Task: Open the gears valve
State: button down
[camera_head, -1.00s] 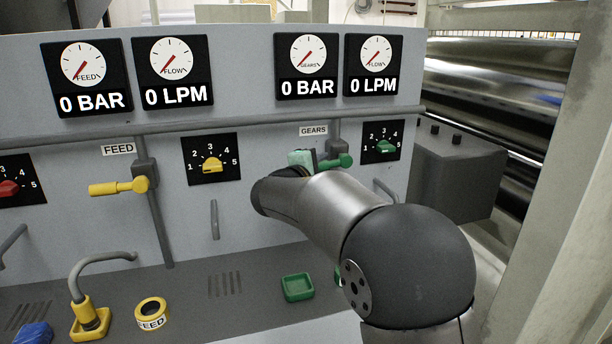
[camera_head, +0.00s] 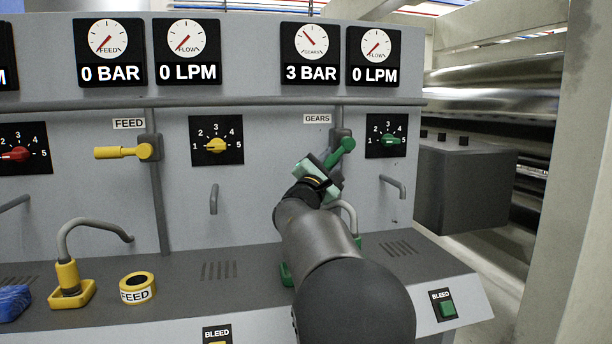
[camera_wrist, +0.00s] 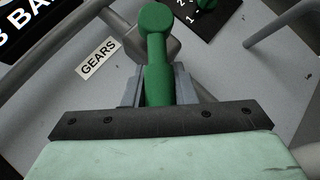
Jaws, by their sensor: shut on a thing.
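The gears valve is a green lever (camera_head: 341,151) on a grey pipe fitting below the GEARS label (camera_head: 317,119). It slants down and left from its round hub. My gripper (camera_head: 331,164) comes from below and is shut on the lever's lower part. In the wrist view the lever (camera_wrist: 155,58) stands between my gripper's fingers (camera_wrist: 157,90), with its round hub at the top. The lever's lower end is hidden by my gripper. The gears gauge (camera_head: 311,55) reads 3 BAR, and the flow gauge (camera_head: 374,56) beside it reads 0 LPM.
A yellow FEED lever (camera_head: 125,152) lies horizontal at left. A green dial (camera_head: 391,140) sits right of the gears valve, near a bent grey pipe (camera_head: 394,186). Another curved pipe (camera_head: 350,213) rises close beside my gripper. A dark box (camera_head: 470,190) juts out at right.

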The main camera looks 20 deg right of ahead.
jog(key=shift+f+t, duration=0.15)
jog(key=shift+t, duration=0.15)
jog(key=c, duration=1.2)
grip_release()
jog(key=v, duration=1.7)
jog(key=shift+s+a, duration=0.15)
jog(key=shift+s, duration=0.05)
